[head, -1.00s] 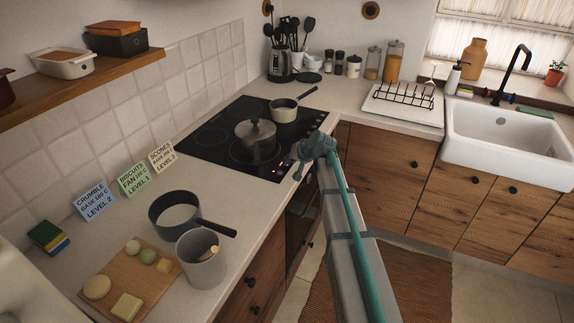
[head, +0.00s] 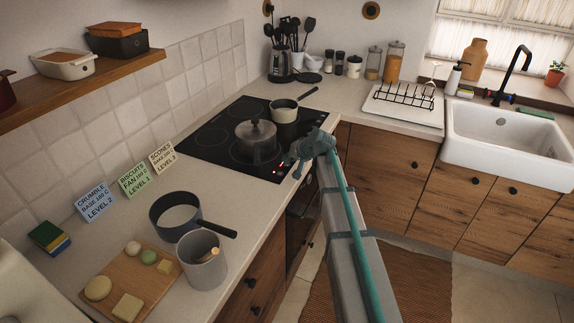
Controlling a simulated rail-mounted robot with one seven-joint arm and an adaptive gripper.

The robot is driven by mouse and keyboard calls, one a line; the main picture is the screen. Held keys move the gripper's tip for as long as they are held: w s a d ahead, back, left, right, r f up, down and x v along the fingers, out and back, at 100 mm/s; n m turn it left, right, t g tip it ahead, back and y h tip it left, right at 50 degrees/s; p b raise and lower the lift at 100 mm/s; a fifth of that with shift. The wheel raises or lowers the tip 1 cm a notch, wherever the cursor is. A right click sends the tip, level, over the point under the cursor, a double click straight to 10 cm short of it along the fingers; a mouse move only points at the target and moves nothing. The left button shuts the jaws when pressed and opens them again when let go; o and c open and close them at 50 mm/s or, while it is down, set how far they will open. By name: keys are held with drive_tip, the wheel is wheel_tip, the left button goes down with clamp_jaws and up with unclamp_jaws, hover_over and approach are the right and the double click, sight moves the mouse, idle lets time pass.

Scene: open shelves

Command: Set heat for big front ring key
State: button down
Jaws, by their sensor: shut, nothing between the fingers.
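The black glass hob (head: 205,140) is set into the worktop along the left wall. A lidded steel pot (head: 257,140) stands on its front part, and a small saucepan (head: 285,109) stands on its far part. Red lit marks (head: 281,165) show at the hob's front edge, too small to read; the separate keys cannot be told apart. My gripper (head: 293,164) is shut and empty at the front edge of the hob, just beside the red marks. I cannot tell whether it touches the glass. My arm hides part of the worktop edge and the oven front.
A saucepan (head: 175,214) with its handle to the right, a grey pot (head: 203,262) and a wooden board (head: 130,285) with food stand on the near worktop. Three recipe cards (head: 133,181) lean on the tiles.

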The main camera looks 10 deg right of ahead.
sight(289, 165)
drive_tip(key=shift+r, duration=0.1)
drive_tip(key=shift+r+p, duration=1.15)
drive_tip(key=shift+r, duration=1.35)
idle(0.4)
drive_tip(key=shift+d, duration=0.25)
drive_tip(key=w+d+r, duration=0.2)
drive_tip(key=w+d, duration=0.3)
drive_tip(key=w, duration=0.2)
drive_tip(key=w+d+r+p, duration=0.1)
drive_tip(key=w+d+r, duration=0.1)
drive_tip(key=w+d, duration=0.3)
drive_tip(key=w, duration=0.2)
drive_tip(key=shift+w+p, duration=0.3)
drive_tip(key=shift+w, duration=0.1)
